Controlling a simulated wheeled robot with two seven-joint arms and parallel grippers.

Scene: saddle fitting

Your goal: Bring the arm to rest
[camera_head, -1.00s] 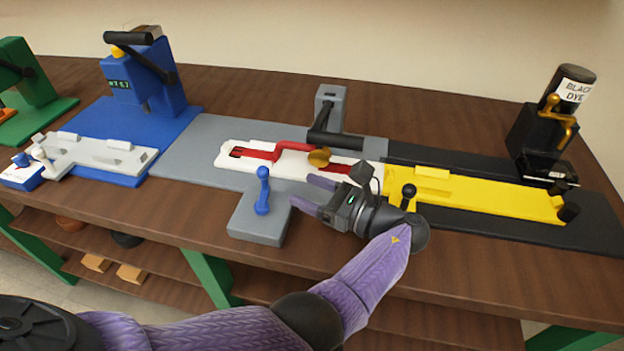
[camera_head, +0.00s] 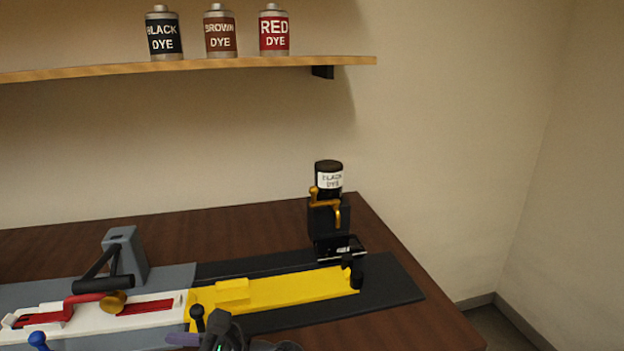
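One purple finger and part of the dark wrist are visible. The rest of the gripper and its arm are cut off by the frame, so its opening cannot be seen.
A yellow fixture (camera_head: 290,292) lies on a black mat (camera_head: 385,280), with a black dye station (camera_head: 328,215) behind it. A white and red fixture (camera_head: 150,307) and a grey clamp post (camera_head: 126,255) stand left. Dye cans (camera_head: 220,32) sit on a wall shelf (camera_head: 200,67). The table ends at right.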

